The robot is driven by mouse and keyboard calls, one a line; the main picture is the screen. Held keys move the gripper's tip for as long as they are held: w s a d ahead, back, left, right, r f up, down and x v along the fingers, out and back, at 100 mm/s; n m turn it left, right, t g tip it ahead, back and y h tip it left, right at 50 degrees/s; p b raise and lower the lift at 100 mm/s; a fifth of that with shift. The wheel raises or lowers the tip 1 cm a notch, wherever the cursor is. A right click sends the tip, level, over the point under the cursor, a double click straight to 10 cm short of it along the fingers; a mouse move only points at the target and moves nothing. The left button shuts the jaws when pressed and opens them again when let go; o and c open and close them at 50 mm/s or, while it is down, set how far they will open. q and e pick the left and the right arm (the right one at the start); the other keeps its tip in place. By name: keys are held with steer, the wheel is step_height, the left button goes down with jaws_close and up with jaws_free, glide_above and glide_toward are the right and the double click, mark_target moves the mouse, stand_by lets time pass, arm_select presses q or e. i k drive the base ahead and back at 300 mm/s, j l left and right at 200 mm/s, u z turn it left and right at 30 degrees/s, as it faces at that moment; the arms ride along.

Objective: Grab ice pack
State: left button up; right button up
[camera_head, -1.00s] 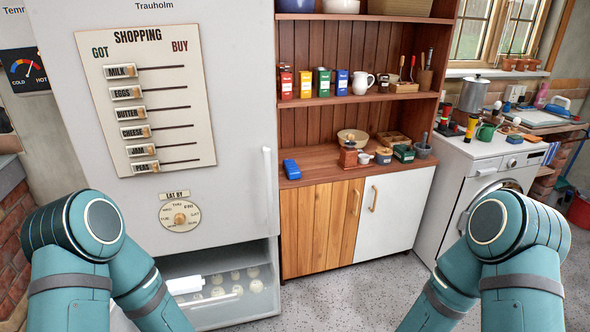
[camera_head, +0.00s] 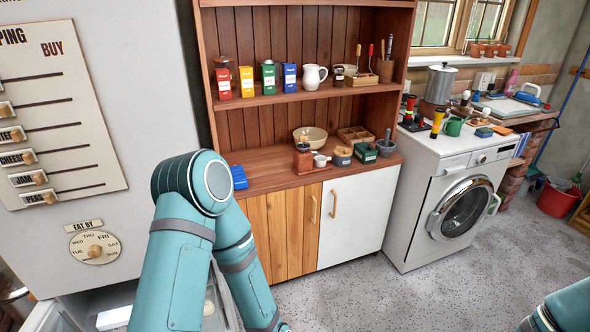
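A small blue block (camera_head: 239,177), possibly the ice pack, lies at the left end of the wooden dresser's counter. My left arm stands just in front of it and covers part of it. A white box (camera_head: 115,318) shows in the open lower compartment of the fridge at the bottom left; I cannot tell what it is. My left arm rises in the lower middle and its gripper is out of the picture. Only a bit of my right arm shows at the bottom right, and its gripper is out of the picture too.
The wooden dresser (camera_head: 262,166) holds a bowl (camera_head: 312,137), a grinder (camera_head: 303,158), tins and jars. The white fridge (camera_head: 110,170) stands at the left. A washing machine (camera_head: 420,170) and a red bucket (camera_head: 557,198) are at the right. The speckled floor (camera_head: 350,300) is clear in front.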

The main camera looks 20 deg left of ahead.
mark_target(241, 182)
steer(key=i+l+z, duration=0.25)
steer(key=i+z, duration=0.2)
steer(key=i+l+z, duration=0.1)
steer(key=i+z, duration=0.35)
steer(key=i+u, duration=0.2)
steer(key=u, duration=0.3)
steer(key=i+u, duration=0.25)
steer(key=u, duration=0.2)
steer(key=i+l+u, duration=0.1)
steer(key=u, duration=0.4)
steer(key=i, duration=0.15)
